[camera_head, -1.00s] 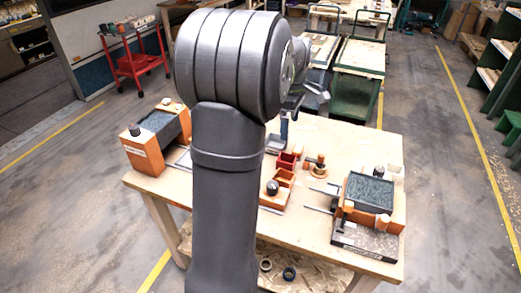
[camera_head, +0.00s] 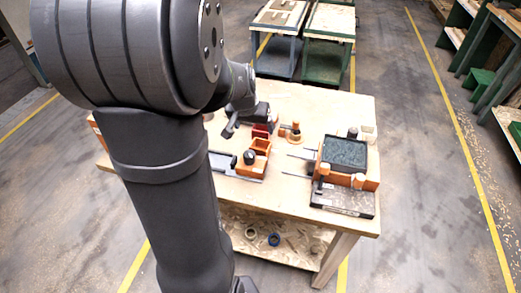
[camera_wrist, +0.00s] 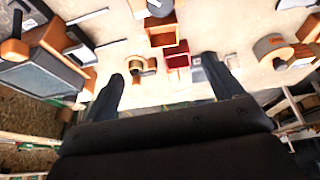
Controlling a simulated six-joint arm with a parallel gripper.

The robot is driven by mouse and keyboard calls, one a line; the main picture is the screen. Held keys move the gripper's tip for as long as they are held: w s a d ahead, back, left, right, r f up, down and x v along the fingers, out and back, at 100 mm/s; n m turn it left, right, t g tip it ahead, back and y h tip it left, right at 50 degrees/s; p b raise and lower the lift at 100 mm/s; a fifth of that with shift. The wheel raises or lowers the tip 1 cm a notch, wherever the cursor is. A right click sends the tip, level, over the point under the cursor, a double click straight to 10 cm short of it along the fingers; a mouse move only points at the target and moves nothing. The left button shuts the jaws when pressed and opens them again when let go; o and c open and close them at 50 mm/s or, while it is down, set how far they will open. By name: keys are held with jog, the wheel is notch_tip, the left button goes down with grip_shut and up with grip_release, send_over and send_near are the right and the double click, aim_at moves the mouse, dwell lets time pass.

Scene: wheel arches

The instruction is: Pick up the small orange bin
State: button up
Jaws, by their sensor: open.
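The small orange bin (camera_head: 261,143) sits open side up on the wooden table, beside a dark round knob. In the wrist view the orange bin (camera_wrist: 161,36) lies ahead of the fingers, near the top of the picture. A red bin (camera_head: 261,131) stands right behind it; the red bin also shows in the wrist view (camera_wrist: 177,58), nearer the fingers. My gripper (camera_wrist: 163,68) is open and empty, its dark fingers wide apart. In the head view my gripper (camera_head: 231,124) is partly hidden by my arm, left of the bins.
An orange round piece with a peg (camera_head: 293,133) stands right of the bins. An orange-sided dark box (camera_head: 344,153) is farther right, with thin rods pointing left. The table (camera_head: 315,105) is clear at the back.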

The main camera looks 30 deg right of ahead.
jog(key=m, duration=0.1)
send_near(260, 146)
jog(key=shift+s+a+f, duration=0.2)
jog(key=shift+s+f, duration=0.15)
jog(key=shift+s, duration=0.25)
jog(key=shift+s+a+f, duration=0.2)
jog(key=shift+s+f, duration=0.15)
jog(key=shift+s, duration=0.3)
jog(key=shift+w+d+r+x, duration=0.1)
jog(key=shift+w+x, duration=0.05)
jog(key=shift+x, duration=0.9)
jog(key=shift+w+d+r+x, duration=0.1)
jog(key=shift+w+x, duration=0.05)
jog(key=shift+x, duration=0.9)
jog(key=shift+w+d+x, duration=0.1)
jog(key=shift+w+x, duration=0.05)
jog(key=shift+x, duration=0.9)
jog(key=c, duration=1.1)
